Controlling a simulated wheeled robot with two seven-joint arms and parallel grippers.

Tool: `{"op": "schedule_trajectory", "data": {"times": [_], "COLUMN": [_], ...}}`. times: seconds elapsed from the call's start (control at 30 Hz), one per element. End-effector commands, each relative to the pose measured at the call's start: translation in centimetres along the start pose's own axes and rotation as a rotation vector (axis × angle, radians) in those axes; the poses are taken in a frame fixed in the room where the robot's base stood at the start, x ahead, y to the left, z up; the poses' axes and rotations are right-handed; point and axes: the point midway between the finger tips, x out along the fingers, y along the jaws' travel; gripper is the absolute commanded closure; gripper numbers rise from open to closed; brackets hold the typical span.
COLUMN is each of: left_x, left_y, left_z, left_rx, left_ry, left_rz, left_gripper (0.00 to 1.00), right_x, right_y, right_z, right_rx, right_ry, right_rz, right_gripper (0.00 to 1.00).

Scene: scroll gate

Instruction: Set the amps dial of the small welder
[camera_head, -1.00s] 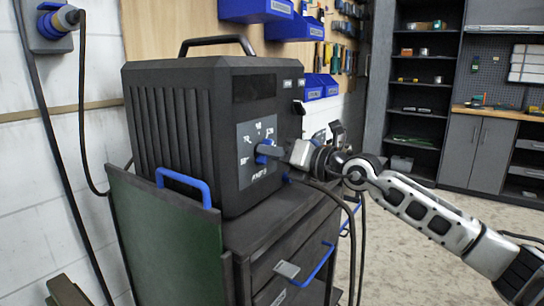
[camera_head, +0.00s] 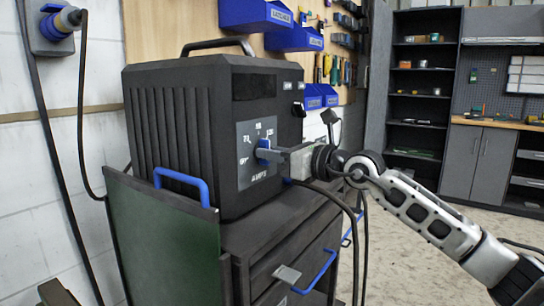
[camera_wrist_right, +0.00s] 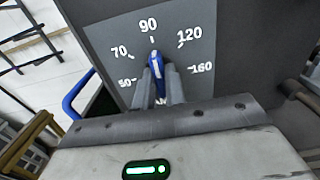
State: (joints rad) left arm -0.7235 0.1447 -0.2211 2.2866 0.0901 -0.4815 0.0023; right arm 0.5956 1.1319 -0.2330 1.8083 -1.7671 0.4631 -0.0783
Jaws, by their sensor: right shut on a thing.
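The small black welder (camera_head: 170,130) stands on a dark cart. Its grey dial plate (camera_head: 247,160) faces right in the head view. The blue amps dial (camera_head: 263,150) is at the plate's middle, partly hidden by my right gripper (camera_head: 272,154). In the right wrist view the plate (camera_wrist_right: 195,55) reads 50, 70, 90, 120 and 160. The blue dial knob (camera_wrist_right: 155,62) there lies between the two fingers of my right gripper (camera_wrist_right: 158,82), which is shut on it. My left gripper is not in view.
The cart (camera_head: 275,240) has drawers with a blue handle, and a blue rail (camera_head: 182,182) stands beside the welder. Black cables (camera_head: 345,215) hang below my right gripper. Shelves (camera_head: 418,95) and a workbench stand behind, with free floor before them.

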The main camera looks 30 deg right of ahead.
Motion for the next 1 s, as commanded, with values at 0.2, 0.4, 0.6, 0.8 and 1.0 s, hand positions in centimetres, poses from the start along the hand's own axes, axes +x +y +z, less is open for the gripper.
{"op": "schedule_trajectory", "data": {"times": [0.2,0.4,0.6,0.8,1.0], "left_x": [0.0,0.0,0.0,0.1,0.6], "left_y": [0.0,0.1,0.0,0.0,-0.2], "left_z": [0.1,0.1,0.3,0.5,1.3], "left_rx": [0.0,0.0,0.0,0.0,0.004], "left_ry": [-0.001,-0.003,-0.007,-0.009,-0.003], "left_rz": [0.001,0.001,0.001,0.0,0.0], "left_gripper": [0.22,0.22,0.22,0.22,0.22], "right_x": [0.0,0.0,0.0,-0.2,-2.3], "right_y": [0.0,0.0,0.0,0.0,-0.1], "right_z": [0.0,0.0,0.0,-0.1,-0.5], "right_rx": [-0.005,-0.004,-0.004,-0.004,-0.007], "right_ry": [0.0,0.0,0.0,0.001,0.005], "right_rz": [0.0,0.0,0.0,-0.001,-0.003], "right_gripper": [1.0,0.85,0.66,0.66,0.66]}}
